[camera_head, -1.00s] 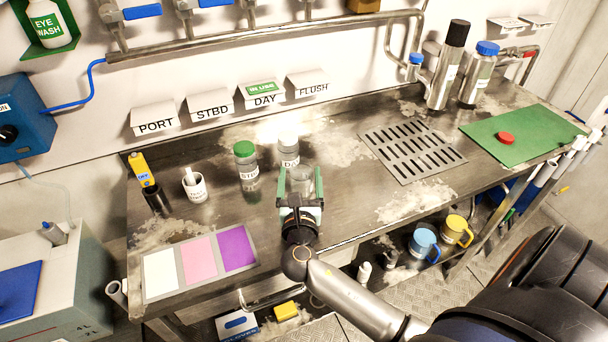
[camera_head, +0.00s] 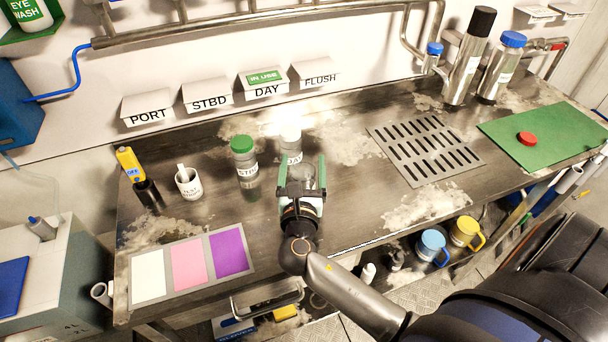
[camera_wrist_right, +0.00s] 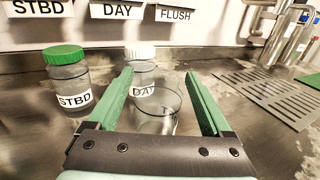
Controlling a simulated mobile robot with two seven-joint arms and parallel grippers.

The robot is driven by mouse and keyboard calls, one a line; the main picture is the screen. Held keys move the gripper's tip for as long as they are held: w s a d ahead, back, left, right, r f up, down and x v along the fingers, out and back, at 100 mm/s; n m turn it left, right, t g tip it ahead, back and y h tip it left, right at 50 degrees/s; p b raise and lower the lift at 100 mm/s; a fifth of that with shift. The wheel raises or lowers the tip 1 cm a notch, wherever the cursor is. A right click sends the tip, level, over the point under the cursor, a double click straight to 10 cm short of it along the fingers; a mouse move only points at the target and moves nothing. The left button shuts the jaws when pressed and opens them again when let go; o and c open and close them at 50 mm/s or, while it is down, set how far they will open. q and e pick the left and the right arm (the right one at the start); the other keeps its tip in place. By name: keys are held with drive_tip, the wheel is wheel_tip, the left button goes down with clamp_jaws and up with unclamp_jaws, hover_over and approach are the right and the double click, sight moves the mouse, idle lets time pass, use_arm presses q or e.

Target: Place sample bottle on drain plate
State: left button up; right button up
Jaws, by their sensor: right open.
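Two capped sample bottles stand upright on the steel bench: one with a green cap labelled STBD (camera_head: 244,160), one with a white cap labelled DAY (camera_head: 290,142). Both also show in the right wrist view, STBD (camera_wrist_right: 70,80) at left and DAY (camera_wrist_right: 141,70) at centre. My right gripper (camera_head: 302,158) is open, low over the bench in front of the DAY bottle. A clear open beaker (camera_wrist_right: 157,112) is between its fingers, partly covering the DAY bottle; I cannot tell whether they touch it. The slotted drain plate (camera_head: 381,143) lies bare to the right. My left gripper is out of view.
A white cup (camera_head: 188,185), a yellow meter (camera_head: 130,163) in a dark holder and a colour card (camera_head: 190,268) are at left. Tall flasks (camera_head: 468,55) stand behind the drain plate. A green mat (camera_head: 555,140) with a red cap lies right. Bench between gripper and plate is clear.

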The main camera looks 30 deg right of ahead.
clamp_jaws()
idle(0.7)
